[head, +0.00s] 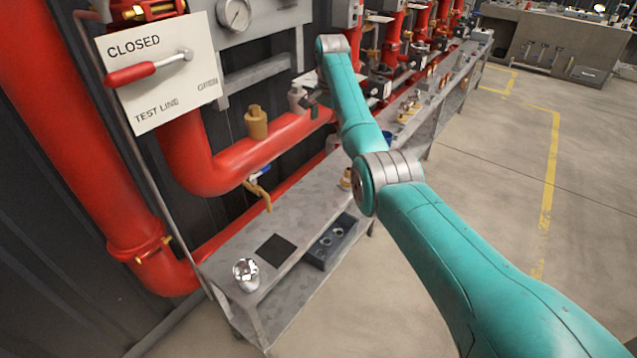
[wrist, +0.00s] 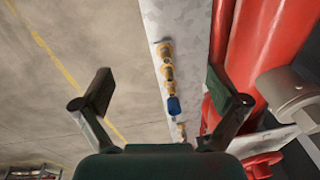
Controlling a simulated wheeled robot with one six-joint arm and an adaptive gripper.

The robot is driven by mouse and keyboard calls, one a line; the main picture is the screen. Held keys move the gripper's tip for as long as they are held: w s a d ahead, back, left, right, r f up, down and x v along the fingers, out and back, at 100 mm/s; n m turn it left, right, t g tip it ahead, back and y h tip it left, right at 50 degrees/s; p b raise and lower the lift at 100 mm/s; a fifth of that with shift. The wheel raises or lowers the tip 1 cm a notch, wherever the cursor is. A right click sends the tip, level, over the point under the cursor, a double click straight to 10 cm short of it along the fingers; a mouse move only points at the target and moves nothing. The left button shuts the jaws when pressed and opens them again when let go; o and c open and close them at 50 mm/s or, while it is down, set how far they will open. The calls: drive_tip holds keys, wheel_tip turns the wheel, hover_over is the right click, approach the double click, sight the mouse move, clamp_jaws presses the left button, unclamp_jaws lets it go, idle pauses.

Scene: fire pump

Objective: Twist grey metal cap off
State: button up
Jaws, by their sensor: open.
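A grey metal cap (wrist: 284,94), short and round with a small knob on its face, shows at the right edge of the wrist view, beside the red pipe (wrist: 276,40). A grey fitting (head: 297,93) on the red pipe in the head view looks like the same cap. My gripper (wrist: 160,103) is open and empty, its two fingers wide apart. The cap lies outside the fingers, to the right of the right finger, and they appear apart. In the head view my gripper (head: 314,90) is small, dark and partly hidden by my arm.
A metal bench (head: 310,215) runs beside the pipes, with a shiny silver part (head: 246,272), a black pad (head: 276,249) and a blue tray (head: 329,243). A brass fitting (head: 256,122) stands on the pipe. A sign panel (head: 160,75) hangs left. The floor right is open.

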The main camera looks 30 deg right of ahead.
drive_tip(key=a+f+n+t, duration=0.1)
drive_tip(key=a+f, duration=0.1)
drive_tip(key=f, duration=0.7)
drive_tip(key=s+a+f+n, duration=0.1)
drive_tip(key=a+f, duration=0.1)
drive_tip(key=f, duration=0.8)
drive_tip(key=shift+s+a+f+t, duration=0.25)
drive_tip(key=shift+a+t, duration=0.15)
